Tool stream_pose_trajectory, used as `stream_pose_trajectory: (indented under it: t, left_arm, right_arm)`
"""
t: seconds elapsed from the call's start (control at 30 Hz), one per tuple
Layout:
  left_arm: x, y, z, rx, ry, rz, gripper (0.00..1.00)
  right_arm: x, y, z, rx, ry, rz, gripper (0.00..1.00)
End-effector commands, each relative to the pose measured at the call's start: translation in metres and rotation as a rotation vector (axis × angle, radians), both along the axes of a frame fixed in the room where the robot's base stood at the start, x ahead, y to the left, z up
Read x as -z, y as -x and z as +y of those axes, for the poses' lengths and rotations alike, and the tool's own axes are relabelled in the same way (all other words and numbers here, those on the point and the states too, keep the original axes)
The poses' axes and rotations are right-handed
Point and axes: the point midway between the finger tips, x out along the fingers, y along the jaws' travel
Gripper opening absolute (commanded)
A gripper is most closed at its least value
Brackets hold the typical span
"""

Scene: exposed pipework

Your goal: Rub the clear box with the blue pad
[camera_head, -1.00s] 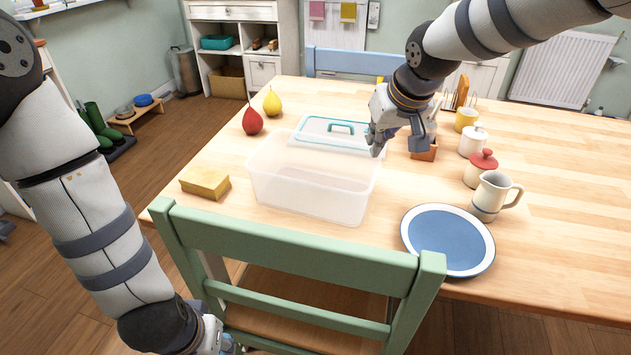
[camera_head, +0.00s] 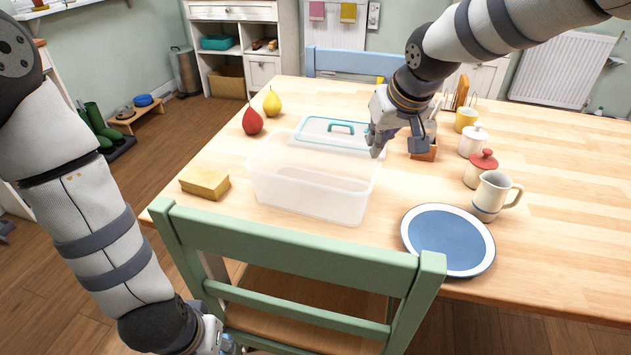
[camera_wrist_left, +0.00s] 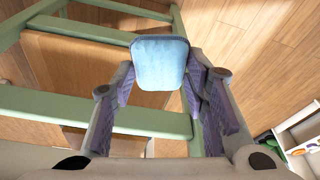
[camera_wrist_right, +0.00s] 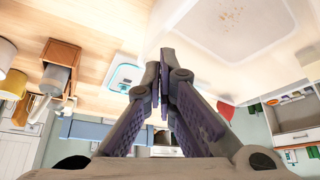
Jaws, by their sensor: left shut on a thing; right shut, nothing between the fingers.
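The clear box (camera_head: 308,200) stands open on the wooden table, behind the green chair. Its lid with a teal handle (camera_head: 341,128) lies on the table behind it. In the right wrist view the box (camera_wrist_right: 230,22) shows brownish specks on its surface. My right gripper (camera_head: 374,152) is shut and empty, above the box's right back corner; it also shows in the right wrist view (camera_wrist_right: 157,75). My left gripper (camera_wrist_left: 157,85) is shut on the blue pad (camera_wrist_left: 160,62), low beside the green chair. The head view mostly cuts off the left gripper and pad at the bottom edge.
The green chair (camera_head: 290,245) stands between me and the box. A yellow sponge (camera_head: 205,183) lies left of the box, with a red pear (camera_head: 252,120) and a yellow pear (camera_head: 272,102) behind. A blue plate (camera_head: 448,240), jug (camera_head: 492,196) and pots stand right.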

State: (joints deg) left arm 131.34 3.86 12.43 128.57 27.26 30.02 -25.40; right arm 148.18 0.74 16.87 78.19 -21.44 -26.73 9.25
Motion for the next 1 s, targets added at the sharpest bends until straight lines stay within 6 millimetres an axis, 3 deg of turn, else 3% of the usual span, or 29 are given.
stream_pose_trajectory:
  t: [0.47,1.0]
  left_arm:
    - [0.002,0.001,0.000,0.000,0.000,0.003,0.19]
    - [-0.035,-0.013,0.000,0.000,0.000,-0.062,0.19]
  right_arm:
    - [0.009,0.000,0.000,0.000,0.001,0.002,0.00]
    - [-0.047,0.000,0.000,0.000,-0.001,-0.006,0.00]
